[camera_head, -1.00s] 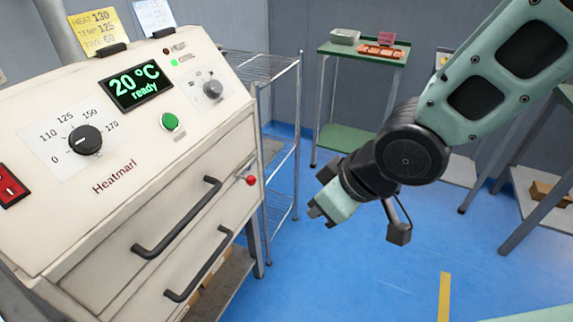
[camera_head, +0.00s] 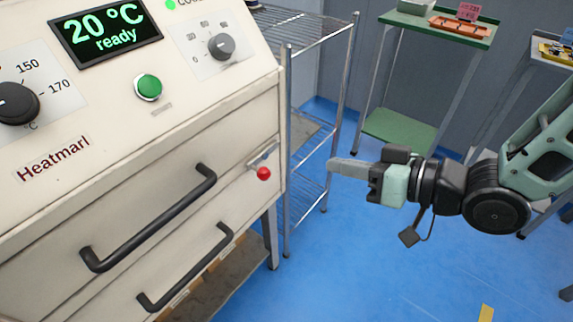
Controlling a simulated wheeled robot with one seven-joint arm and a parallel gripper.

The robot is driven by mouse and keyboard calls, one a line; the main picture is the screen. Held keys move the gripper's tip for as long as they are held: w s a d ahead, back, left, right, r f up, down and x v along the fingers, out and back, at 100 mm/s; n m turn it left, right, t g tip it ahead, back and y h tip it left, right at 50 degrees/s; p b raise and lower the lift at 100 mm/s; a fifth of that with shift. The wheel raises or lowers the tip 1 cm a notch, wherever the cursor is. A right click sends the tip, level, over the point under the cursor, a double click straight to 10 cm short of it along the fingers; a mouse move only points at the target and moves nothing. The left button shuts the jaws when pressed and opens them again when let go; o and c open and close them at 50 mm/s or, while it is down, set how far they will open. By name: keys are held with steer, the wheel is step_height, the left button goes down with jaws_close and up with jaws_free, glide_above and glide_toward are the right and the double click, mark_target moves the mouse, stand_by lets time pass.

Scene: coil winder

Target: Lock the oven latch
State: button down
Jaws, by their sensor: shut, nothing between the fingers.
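The cream Heatmarl oven (camera_head: 75,200) fills the left side, its display (camera_head: 108,32) reading 20 °C and "ready". The oven latch (camera_head: 263,165) is a small metal lever with a red ball knob (camera_head: 263,173), at the right end of the upper drawer front. Whether it is locked I cannot tell. My gripper (camera_head: 335,168) is shut and empty, to the right of the knob and apart from it. Its fingers point left towards the oven. A black handle (camera_head: 150,222) crosses the upper drawer, and another handle (camera_head: 185,270) crosses the lower one.
A wire rack (camera_head: 300,195) stands close beside the oven, behind the space between latch and gripper. A green table (camera_head: 430,22) with an orange tray (camera_head: 460,28) stands at the back. Blue floor (camera_head: 370,270) is open below my gripper.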

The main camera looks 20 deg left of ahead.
steer(key=shift+a, duration=0.1)
steer(key=s+f+x, duration=0.1)
steer(key=f+x, duration=0.1)
steer(key=x, duration=1)
steer(key=shift+f+b, duration=0.35)
steer(key=shift+b, duration=0.1)
